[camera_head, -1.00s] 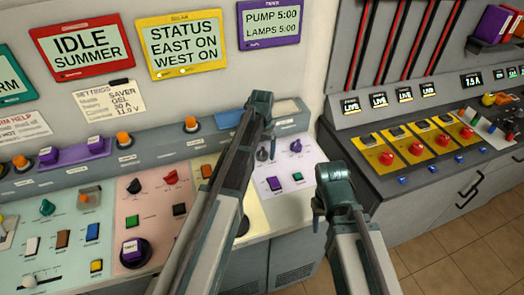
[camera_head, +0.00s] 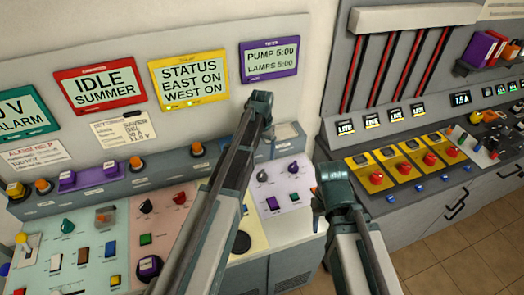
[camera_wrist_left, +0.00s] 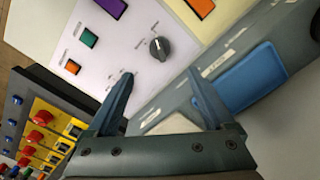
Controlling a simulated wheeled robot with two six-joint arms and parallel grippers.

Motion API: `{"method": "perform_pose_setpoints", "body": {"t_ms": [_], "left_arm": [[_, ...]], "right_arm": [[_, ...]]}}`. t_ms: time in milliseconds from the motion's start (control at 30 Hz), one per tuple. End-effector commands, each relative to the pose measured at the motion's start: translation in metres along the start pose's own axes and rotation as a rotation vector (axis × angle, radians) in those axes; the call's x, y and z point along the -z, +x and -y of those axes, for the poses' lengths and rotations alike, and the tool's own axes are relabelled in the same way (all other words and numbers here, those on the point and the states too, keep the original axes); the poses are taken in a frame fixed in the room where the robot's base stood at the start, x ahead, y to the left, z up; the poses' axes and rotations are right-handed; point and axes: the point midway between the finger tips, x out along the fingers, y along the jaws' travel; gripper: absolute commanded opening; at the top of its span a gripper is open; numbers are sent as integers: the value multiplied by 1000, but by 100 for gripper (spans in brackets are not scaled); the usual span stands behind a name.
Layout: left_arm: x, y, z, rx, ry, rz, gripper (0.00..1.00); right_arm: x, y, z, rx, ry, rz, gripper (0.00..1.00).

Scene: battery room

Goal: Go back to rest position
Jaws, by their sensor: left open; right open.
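My left arm crosses the middle of the head view, and its gripper (camera_head: 262,104) is raised in front of the back ledge of the control desk. In the left wrist view its two fingers (camera_wrist_left: 163,98) are apart with nothing between them. The desk panel with a dark knob (camera_wrist_left: 159,47) lies beyond them. My right gripper (camera_head: 331,186) is in front of the gap between the desk and the grey cabinet, and holds nothing visible. Its fingers are hard to make out in the head view.
The control desk (camera_head: 190,225) with knobs and buttons fills the left, under several framed displays such as the yellow one (camera_head: 188,80). A grey cabinet (camera_head: 440,205) with red knobs stands right. Tiled floor (camera_head: 455,260) is clear at lower right.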

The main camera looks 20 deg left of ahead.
Motion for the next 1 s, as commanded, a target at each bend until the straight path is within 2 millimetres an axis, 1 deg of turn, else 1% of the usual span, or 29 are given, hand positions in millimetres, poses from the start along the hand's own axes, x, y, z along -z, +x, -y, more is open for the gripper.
{"method": "perform_pose_setpoints", "body": {"t_ms": [33, 100, 567, 667, 767, 800, 867, 900, 967, 1000], "left_arm": [[0, -7, 0, 0, 0, 0, 86], [0, -8, 0, 0, 0, 0, 86], [0, -7, 0, 0, 0, 0, 86], [-9, -3, -9, 2, 8, 2, 86], [-38, 10, -40, 12, 36, 10, 86], [-55, 16, -56, 18, 50, 15, 86], [-83, 26, -81, 31, 75, 22, 86], [-102, 33, -96, 38, 91, 27, 86], [-130, 41, -116, 51, 113, 34, 86], [-148, 46, -126, 59, 128, 37, 86]], "right_arm": [[0, -7, -1, 0, 1, 0, 50], [0, -8, -1, 1, 2, 0, 50], [0, -7, -1, 1, 2, 0, 50], [0, -3, 0, 0, 2, 0, 50], [1, 10, 1, 0, 1, 0, 50], [1, 16, 2, 0, 1, 0, 50], [2, 26, 2, 0, 0, 0, 50], [2, 33, 3, 0, -1, 0, 50], [2, 41, 4, 0, -1, 0, 50], [3, 47, 4, 0, -2, 0, 50]]}}
